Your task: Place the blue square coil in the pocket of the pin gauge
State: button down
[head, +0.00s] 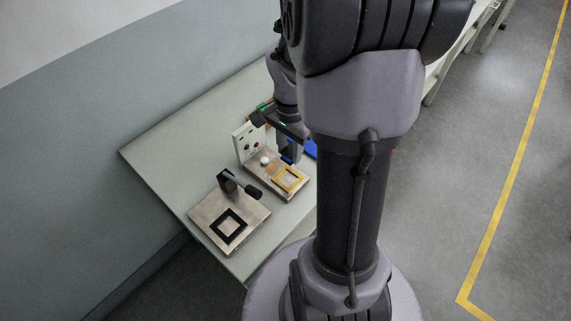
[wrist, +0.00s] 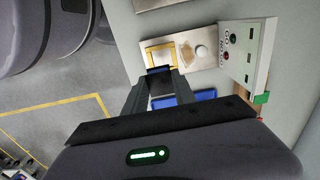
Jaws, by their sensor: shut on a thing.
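My gripper (head: 290,153) is shut on the blue square coil (wrist: 159,70), whose dark blue edge shows between the fingertips in the wrist view. The fingers hide most of it. A little blue also shows at the fingertips in the head view. The gripper is above or just beside a metal plate (wrist: 196,39) with a yellow square frame (head: 290,179). A second metal plate (head: 210,208) carries a black square frame (head: 229,226) and a black lever clamp (head: 238,184). No label shows which plate is the pin gauge. I cannot tell the coil's height.
An upright white panel (head: 249,142) with buttons stands behind the yellow-framed plate, near a white knob (head: 265,161). A blue container (head: 311,148) lies right of the gripper, partly hidden by my arm. The table's (head: 165,157) left part is clear.

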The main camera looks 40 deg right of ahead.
jog(key=f+b, duration=0.1)
jog(key=f, duration=0.2)
jog(key=f+b, duration=0.1)
jog(key=f, duration=0.2)
jog(key=f+b, duration=0.2)
jog(key=f, duration=0.1)
jog(key=shift+w+a+f, duration=0.15)
jog(key=shift+w+f, duration=0.1)
jog(key=shift+f, duration=0.15)
jog(key=shift+f, duration=0.1)
jog(key=shift+f+b, duration=0.15)
jog(key=shift+b, duration=0.2)
jog(key=c, duration=1)
grip_release()
jog(key=shift+r, duration=0.2)
